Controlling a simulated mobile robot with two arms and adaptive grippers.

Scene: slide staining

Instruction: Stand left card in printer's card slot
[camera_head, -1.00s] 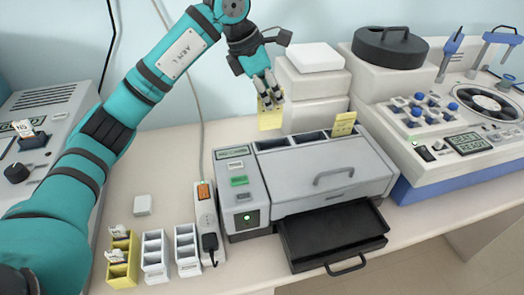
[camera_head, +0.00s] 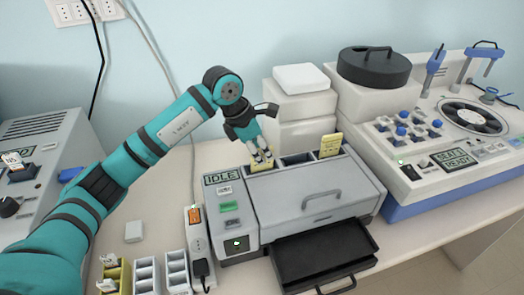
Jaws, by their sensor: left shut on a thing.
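The grey printer (camera_head: 312,196) stands in the middle of the table, with dark card slots (camera_head: 298,158) along its top back edge. A yellow card (camera_head: 331,145) stands upright at the right end of the slots. My left gripper (camera_head: 262,158) is shut on another yellow card (camera_head: 262,166), the left card, at the left end of the slots. The fingers hide most of this card, and I cannot tell how deep its lower edge sits in the slot. My right gripper is not in view.
The printer's black tray (camera_head: 322,255) is pulled out at the front. A power strip (camera_head: 197,235) and small racks (camera_head: 146,275) stand to its left. White boxes (camera_head: 301,105) are behind it, and a white and blue machine (camera_head: 440,150) is at the right.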

